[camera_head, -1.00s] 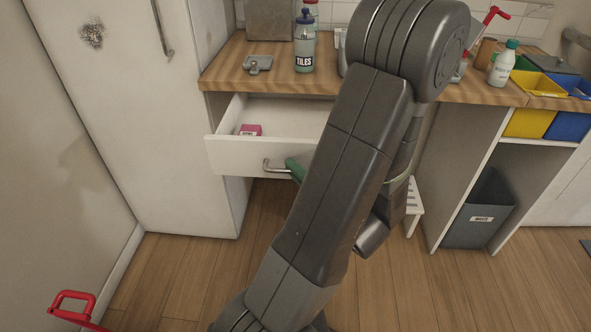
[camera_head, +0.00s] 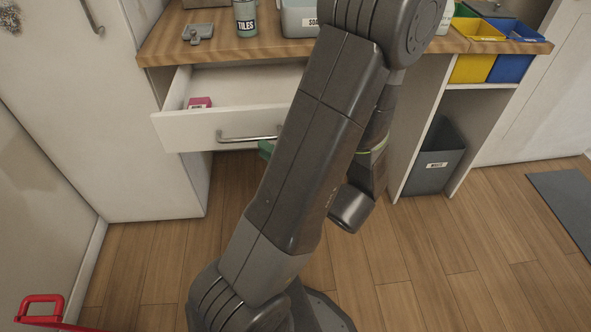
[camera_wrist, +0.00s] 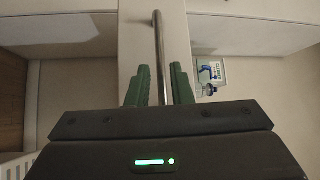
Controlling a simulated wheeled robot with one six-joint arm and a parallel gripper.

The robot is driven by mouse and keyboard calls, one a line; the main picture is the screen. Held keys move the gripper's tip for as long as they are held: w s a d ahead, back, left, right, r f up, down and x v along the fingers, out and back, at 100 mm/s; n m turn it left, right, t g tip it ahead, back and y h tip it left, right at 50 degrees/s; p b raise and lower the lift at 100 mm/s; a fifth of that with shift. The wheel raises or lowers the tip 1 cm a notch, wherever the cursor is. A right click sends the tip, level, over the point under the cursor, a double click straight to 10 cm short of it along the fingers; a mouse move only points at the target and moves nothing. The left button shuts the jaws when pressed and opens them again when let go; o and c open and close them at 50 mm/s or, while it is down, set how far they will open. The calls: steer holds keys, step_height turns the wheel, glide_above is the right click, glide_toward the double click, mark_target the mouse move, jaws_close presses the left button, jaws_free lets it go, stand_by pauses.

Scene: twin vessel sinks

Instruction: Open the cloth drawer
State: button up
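The white drawer (camera_head: 190,131) under the wooden counter stands pulled out, with its inside showing in the head view. A small pink box (camera_head: 199,103) lies in it at the left. The bar handle (camera_head: 247,138) is on its front, its right end hidden behind my arm. In the head view a green finger of my gripper (camera_head: 265,148) shows just below the handle; the rest is hidden. In the wrist view my gripper (camera_wrist: 159,80) is open, its green fingers on either side of the handle bar (camera_wrist: 158,45), with visible gaps between bar and fingers.
The counter (camera_head: 217,48) carries a grey metal piece (camera_head: 197,33), a TILES bottle (camera_head: 245,18) and a grey container. Yellow (camera_head: 475,66) and blue (camera_head: 510,67) bins and a dark waste bin (camera_head: 434,160) are at the right. A red handle (camera_head: 40,310) is at lower left.

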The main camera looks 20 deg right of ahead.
mark_target(249, 140)
steer(key=v, duration=0.8)
steer(key=shift+w+a+r, duration=0.1)
steer(key=shift+w+a, duration=0.05)
steer(key=shift+w, duration=0.05)
steer(key=x, duration=1.3)
steer(key=shift+w+a, duration=0.15)
steer(key=shift+w, duration=0.1)
stand_by(0.4)
